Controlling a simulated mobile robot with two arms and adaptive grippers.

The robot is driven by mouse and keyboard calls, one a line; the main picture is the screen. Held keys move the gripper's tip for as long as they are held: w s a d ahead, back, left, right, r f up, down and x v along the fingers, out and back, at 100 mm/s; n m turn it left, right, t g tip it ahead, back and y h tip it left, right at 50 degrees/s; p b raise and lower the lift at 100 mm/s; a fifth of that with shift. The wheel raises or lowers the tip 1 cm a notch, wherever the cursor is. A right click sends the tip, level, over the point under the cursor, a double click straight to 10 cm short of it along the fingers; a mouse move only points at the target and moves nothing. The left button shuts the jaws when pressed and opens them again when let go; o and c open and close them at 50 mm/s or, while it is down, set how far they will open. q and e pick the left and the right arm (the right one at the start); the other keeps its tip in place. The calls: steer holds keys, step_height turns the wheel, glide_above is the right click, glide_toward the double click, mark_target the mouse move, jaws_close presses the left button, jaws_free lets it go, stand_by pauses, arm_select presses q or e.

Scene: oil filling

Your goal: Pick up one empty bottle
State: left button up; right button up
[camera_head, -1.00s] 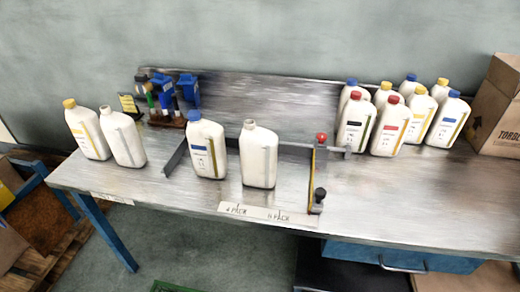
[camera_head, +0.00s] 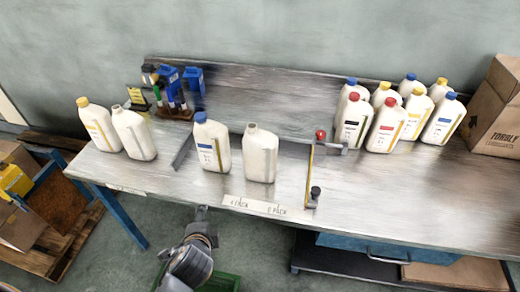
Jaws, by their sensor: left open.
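Two white bottles show no coloured cap. One uncapped bottle (camera_head: 260,155) stands upright inside the metal frame at the middle of the table. The other uncapped bottle (camera_head: 135,134) stands at the left end of the table. Beside them stand a blue-capped bottle (camera_head: 211,147) and a yellow-capped bottle (camera_head: 98,127). I cannot see inside any bottle. My left gripper (camera_head: 203,213) is below the table's front edge, in front of the blue-capped bottle and apart from every bottle. It is small in the picture, open and empty. My right gripper is not in view.
The metal table (camera_head: 410,205) has several capped bottles (camera_head: 388,124) at the back right, beside a cardboard box (camera_head: 498,113). A blue dispensing device (camera_head: 194,80) stands at the back left. A red-knobbed clamp (camera_head: 320,135) is right of the middle bottles. The table's front right is clear.

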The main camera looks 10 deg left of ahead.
arm_select(q)
steer(key=w+d+r+m+t, duration=0.1)
steer(key=w+r+m+t, duration=0.3)
steer(key=w+r+m, duration=0.3)
steer(key=m+t+h+p, duration=0.1)
steer(key=m+t+h, duration=0.25)
steer(key=m, duration=1.15)
glide_toward(251, 133)
steer(key=shift+t, duration=0.45)
steer(key=w+p, duration=0.1)
steer(key=w, duration=0.3)
steer(key=shift+w, duration=0.15)
steer(key=w, duration=0.5)
steer(key=shift+w+d+f, duration=0.1)
steer(key=shift+w+f, duration=0.05)
steer(key=shift+f, duration=0.15)
steer(key=shift+w, duration=0.25)
steer(key=shift+s, duration=0.15)
steer(key=shift+c, duration=0.9)
steer(key=shift+f, duration=0.1)
jaws_close()
